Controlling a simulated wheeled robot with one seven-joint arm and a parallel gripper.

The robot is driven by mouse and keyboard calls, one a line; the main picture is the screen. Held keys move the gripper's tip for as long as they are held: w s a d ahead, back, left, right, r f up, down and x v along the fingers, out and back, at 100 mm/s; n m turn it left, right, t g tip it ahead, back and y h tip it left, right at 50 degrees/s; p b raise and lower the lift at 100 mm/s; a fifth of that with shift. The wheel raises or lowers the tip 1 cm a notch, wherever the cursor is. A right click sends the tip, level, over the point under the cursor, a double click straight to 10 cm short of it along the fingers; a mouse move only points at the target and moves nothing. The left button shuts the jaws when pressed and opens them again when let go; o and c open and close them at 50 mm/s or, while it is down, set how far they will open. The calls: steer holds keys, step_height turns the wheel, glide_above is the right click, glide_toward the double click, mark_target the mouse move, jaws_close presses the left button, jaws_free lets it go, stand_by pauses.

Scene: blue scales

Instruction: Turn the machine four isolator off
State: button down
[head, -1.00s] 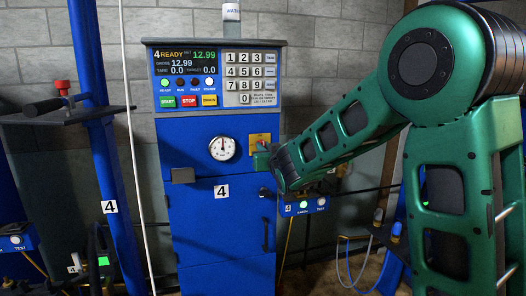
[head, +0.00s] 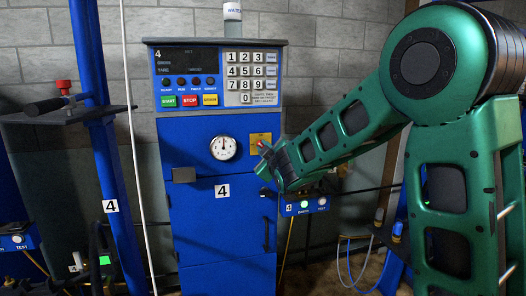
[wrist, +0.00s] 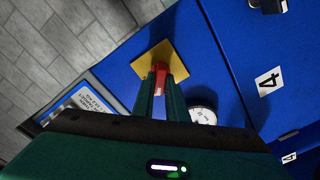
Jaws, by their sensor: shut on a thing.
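The blue machine four cabinet (head: 205,225) stands at the middle of the head view, with a white label 4. Its isolator has a yellow plate (head: 260,138) on the upper right of the front, also seen in the wrist view (wrist: 152,62). The red isolator handle (wrist: 160,76) is between the fingertips of my gripper (wrist: 160,92), which is shut on it. In the head view my gripper (head: 265,152) is at the plate, and a bit of red shows there. The display (head: 185,59) on top is dark and the small lamps beneath it look unlit.
A round white gauge (head: 223,148) is left of the isolator, close to my fingers in the wrist view. A small blue earth test box (head: 303,206) with lit lamps is at the lower right. A blue post (head: 92,130) and a thin white cord stand to the left.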

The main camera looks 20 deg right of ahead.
steer(key=shift+a+f+n, duration=0.1)
steer(key=shift+f+n, duration=0.05)
steer(key=shift+n, duration=1.25)
steer(key=shift+a+f+n, duration=0.1)
steer(key=shift+f+n, duration=0.05)
steer(key=shift+n, duration=1.25)
steer(key=shift+f+n, duration=0.15)
steer(key=shift+n, duration=1.25)
steer(key=c, duration=1.8)
jaws_free()
steer(key=shift+o, duration=0.2)
steer(key=shift+r, duration=0.1)
steer(key=shift+s, duration=0.1)
steer(key=s, duration=1)
steer(key=shift+s, duration=0.3)
